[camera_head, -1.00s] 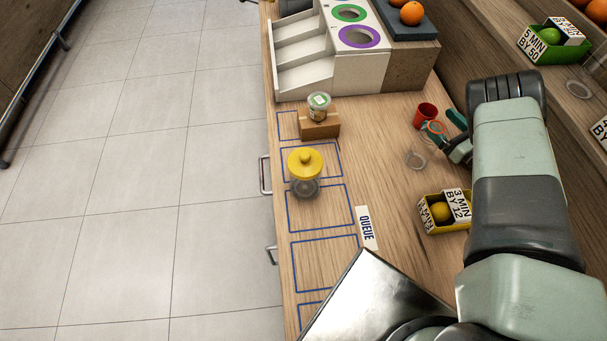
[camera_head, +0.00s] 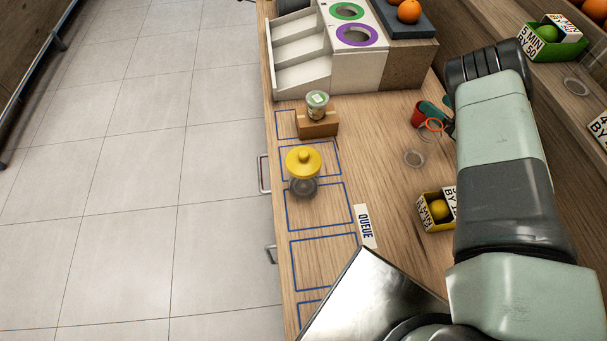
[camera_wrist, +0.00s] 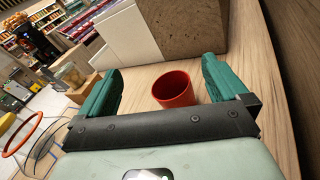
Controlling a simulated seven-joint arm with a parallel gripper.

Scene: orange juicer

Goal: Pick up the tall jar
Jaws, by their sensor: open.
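A glass jar with a yellow knobbed lid (camera_head: 303,163) stands upright on the counter, across blue outlined squares. A smaller clear jar with a green-and-white lid (camera_head: 317,102) stands on a cardboard block (camera_head: 318,125) behind it. I cannot tell for sure which the task calls tall. My gripper (camera_wrist: 162,68) is open and empty, its two green fingers spread. In the head view it is partly hidden by my arm, well right of both jars. A red cup (camera_wrist: 173,90) stands just beyond the gap between the fingers. The block also shows at the wrist view's left (camera_wrist: 82,89).
A white dispenser with green and purple rings (camera_head: 357,60) stands at the back. A yellow box with a fruit (camera_head: 436,212) lies right, partly behind my arm. Shelves line the right. The counter between jars and cup is clear.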

